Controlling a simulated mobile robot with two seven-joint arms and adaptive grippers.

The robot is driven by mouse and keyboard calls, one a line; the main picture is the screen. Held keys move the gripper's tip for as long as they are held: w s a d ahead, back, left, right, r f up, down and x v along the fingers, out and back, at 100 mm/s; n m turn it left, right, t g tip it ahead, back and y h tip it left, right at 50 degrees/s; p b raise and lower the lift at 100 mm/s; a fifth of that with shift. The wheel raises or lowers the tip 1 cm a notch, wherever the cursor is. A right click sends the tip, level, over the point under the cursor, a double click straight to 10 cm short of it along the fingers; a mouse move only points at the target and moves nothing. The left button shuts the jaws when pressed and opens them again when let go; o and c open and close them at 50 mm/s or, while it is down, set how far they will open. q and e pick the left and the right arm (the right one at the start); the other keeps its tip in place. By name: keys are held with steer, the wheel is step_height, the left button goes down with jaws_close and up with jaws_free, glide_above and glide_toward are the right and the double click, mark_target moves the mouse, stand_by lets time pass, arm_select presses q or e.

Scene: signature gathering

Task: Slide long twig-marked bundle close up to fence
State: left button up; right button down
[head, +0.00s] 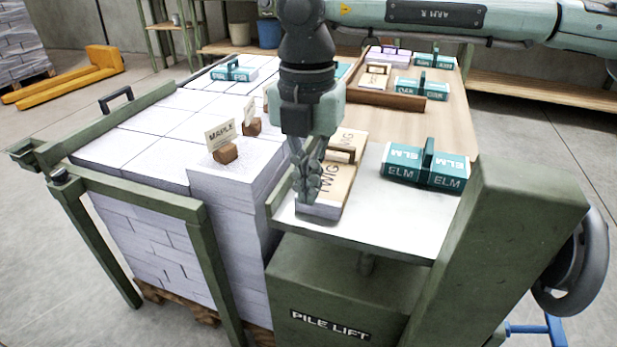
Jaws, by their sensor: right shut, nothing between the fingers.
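The long twig-marked bundle (345,150) lies on the white table top of the pile lift. It has a tan cover reading TWIG, a dark handle on top and pale paper at its near end. A low green rail (281,193), which looks like the fence, runs along the table's left edge, just left of the bundle with little or no gap visible. My right gripper (306,197) points down at the bundle's near left part, fingers together and empty. It hides part of the bundle; I cannot tell whether it touches. My left gripper is out of view.
A teal ELM block (427,167) stands right of the bundle. White paper stacks with a MAPLE sign (221,137) stand left, beyond the rail. A brown wooden strip (384,97) and more teal blocks lie behind. The front of the white table (385,228) is clear.

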mark_target(315, 222)
step_height(315, 222, down, 8)
steer(key=shift+s+r, duration=0.1)
steer(key=shift+r, duration=0.15)
steer(key=shift+w+d+p, duration=0.2)
steer(key=shift+w+p, duration=0.1)
steer(key=shift+w, duration=0.3)
steer(key=shift+w+d+p, duration=0.15)
steer(key=shift+w+p, duration=0.1)
steer(key=shift+w, duration=0.35)
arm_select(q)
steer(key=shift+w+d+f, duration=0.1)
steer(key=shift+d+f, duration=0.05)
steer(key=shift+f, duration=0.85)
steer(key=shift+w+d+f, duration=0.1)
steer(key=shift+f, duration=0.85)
arm_select(e)
steer(key=shift+w+d+f, duration=0.15)
steer(key=shift+w+d, duration=0.1)
steer(key=shift+w, duration=0.5)
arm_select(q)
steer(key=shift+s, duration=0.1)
